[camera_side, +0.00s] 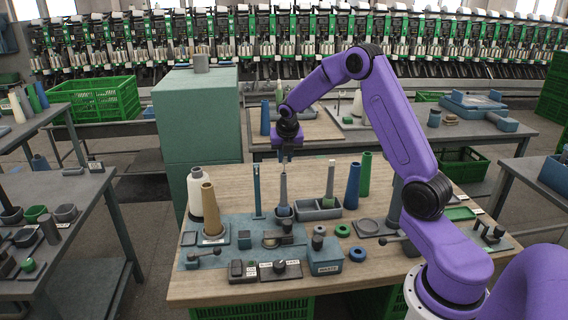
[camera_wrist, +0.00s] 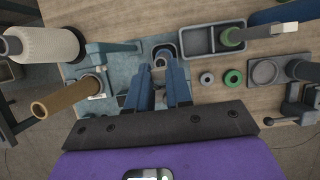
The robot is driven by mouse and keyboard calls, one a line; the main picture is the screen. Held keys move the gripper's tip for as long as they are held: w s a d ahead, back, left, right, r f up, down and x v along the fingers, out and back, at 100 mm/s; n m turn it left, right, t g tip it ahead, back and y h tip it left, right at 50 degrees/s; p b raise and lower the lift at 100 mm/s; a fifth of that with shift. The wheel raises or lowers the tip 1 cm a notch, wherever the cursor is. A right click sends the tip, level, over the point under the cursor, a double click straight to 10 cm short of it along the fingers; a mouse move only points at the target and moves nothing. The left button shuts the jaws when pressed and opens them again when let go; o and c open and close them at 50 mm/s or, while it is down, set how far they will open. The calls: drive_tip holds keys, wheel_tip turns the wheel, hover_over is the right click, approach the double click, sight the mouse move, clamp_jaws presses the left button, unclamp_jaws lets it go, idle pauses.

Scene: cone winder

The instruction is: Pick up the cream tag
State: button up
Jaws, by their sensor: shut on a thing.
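My gripper (camera_side: 287,158) points down just above a slim grey cone (camera_side: 283,188) standing in a blue holder. In the wrist view its two blue-grey fingers (camera_wrist: 162,84) reach toward that holder (camera_wrist: 165,47). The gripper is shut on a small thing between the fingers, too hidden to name. I cannot make out the cream tag for certain. A pale cream piece (camera_wrist: 285,30) shows at the tip of a post with a green base, apart from the gripper; the same post (camera_side: 331,180) stands right of the grey cone in the side view.
A brown cone (camera_side: 210,208) and a white cone (camera_side: 195,193) stand left on the wooden table (camera_side: 390,280). A grey two-part tray (camera_side: 318,212) lies right of the holder. Blue (camera_side: 352,186) and green (camera_side: 364,174) cones stand behind it. A blue box (camera_side: 325,257) is in front.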

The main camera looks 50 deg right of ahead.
drive_tip(key=s+a+r, duration=0.5)
drive_tip(key=s+r, duration=0.7)
drive_tip(key=shift+s, duration=0.2)
idle(0.4)
drive_tip(key=shift+r, duration=0.1)
drive_tip(key=shift+w, duration=0.1)
drive_tip(key=w+a+f, duration=0.4)
drive_tip(key=w+f, duration=0.3)
drive_tip(key=w, duration=0.3)
drive_tip(key=w+a+f, duration=0.4)
drive_tip(key=w+f, duration=0.4)
drive_tip(key=w, duration=0.2)
drive_tip(key=shift+w+d, duration=1.7)
